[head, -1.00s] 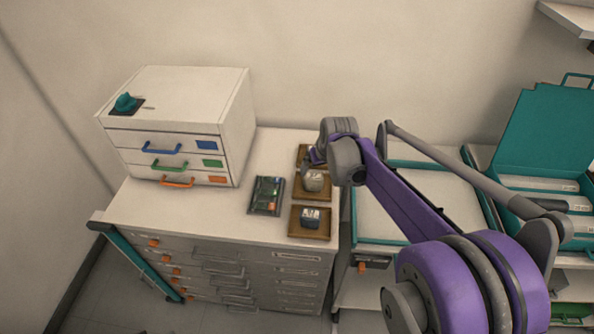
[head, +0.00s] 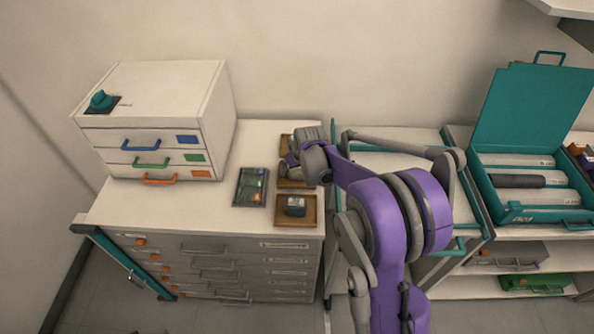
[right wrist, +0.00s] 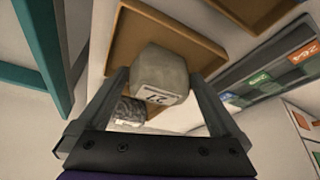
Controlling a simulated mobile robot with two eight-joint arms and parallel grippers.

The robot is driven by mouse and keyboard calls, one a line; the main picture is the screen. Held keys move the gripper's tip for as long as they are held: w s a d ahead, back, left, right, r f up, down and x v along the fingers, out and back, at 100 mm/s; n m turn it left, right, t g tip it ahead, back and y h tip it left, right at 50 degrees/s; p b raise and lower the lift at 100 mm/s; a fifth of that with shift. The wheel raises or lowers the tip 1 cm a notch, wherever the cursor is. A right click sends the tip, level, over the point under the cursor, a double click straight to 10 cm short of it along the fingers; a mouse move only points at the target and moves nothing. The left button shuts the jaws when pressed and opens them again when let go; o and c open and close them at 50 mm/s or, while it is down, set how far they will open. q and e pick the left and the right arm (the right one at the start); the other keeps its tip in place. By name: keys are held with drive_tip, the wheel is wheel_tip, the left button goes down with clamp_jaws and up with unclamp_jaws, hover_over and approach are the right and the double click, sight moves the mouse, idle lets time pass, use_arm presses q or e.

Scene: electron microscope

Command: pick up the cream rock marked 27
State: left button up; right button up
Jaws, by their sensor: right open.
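The cream rock marked 27 (right wrist: 160,74) shows in the right wrist view, with its white label facing the camera. It sits on a brown tray (right wrist: 128,35). My right gripper (right wrist: 159,80) is open, with one finger on each side of the rock; whether they touch it I cannot tell. In the head view my right gripper (head: 291,162) is over the middle tray (head: 284,184) on the cabinet top, and the arm and gripper hide most of what is there. My left gripper is not in view.
A dark rock with a pale label (head: 295,206) sits in the front tray (head: 284,219). A grey speckled rock (right wrist: 128,111) shows in the wrist view. A dark sample case (head: 251,187) lies left of the trays, beside a white drawer box (head: 160,95). A teal case (head: 530,110) stands open at right.

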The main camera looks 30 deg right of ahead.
drive_tip(key=shift+r, duration=0.1)
drive_tip(key=c, duration=1.3)
